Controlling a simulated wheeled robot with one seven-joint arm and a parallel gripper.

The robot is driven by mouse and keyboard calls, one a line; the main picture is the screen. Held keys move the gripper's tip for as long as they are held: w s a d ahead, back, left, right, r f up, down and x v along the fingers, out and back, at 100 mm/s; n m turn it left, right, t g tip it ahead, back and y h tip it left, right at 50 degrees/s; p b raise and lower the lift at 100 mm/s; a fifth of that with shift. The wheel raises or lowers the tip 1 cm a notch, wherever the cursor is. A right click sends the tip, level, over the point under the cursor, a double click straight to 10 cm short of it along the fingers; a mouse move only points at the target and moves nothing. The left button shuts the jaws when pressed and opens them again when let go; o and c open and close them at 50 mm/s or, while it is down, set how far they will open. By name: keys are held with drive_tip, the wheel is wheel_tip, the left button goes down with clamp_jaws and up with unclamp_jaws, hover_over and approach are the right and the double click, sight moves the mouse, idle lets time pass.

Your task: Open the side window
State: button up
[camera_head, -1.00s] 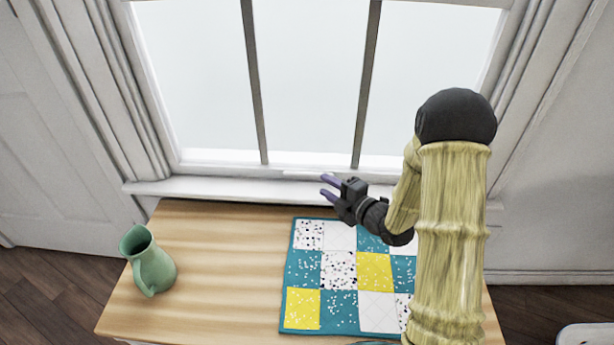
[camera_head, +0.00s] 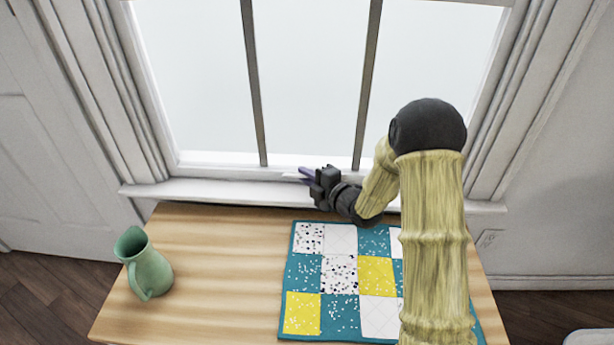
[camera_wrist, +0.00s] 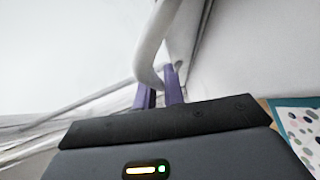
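The window (camera_head: 310,85) has pale panes split by two dark upright bars. Its white bottom rail (camera_head: 215,158) sits just above the sill. My gripper (camera_head: 305,174) is at the rail near the middle, its purple fingers pointing left. In the wrist view, a white curved handle (camera_wrist: 155,48) comes down to the fingers (camera_wrist: 160,90) and bends at their tips. The fingers stand a little apart, with a narrow gap. I cannot tell whether they grip the handle or only lie around or beside it.
A wooden table (camera_head: 215,255) stands below the sill (camera_head: 215,192). A green pitcher (camera_head: 148,265) is on its left side. A patchwork quilt (camera_head: 340,275) in teal, white and yellow lies on its right, partly behind my arm. The table between them is clear.

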sight(307, 75)
clamp_jaws()
drive_tip(key=shift+r, duration=0.1)
drive_tip(key=shift+r, duration=0.2)
wheel_tip(307, 75, up, 28)
drive_tip(key=p, duration=1.4)
drive_tip(key=shift+r, duration=0.1)
drive_tip(key=o, duration=0.6)
unclamp_jaws()
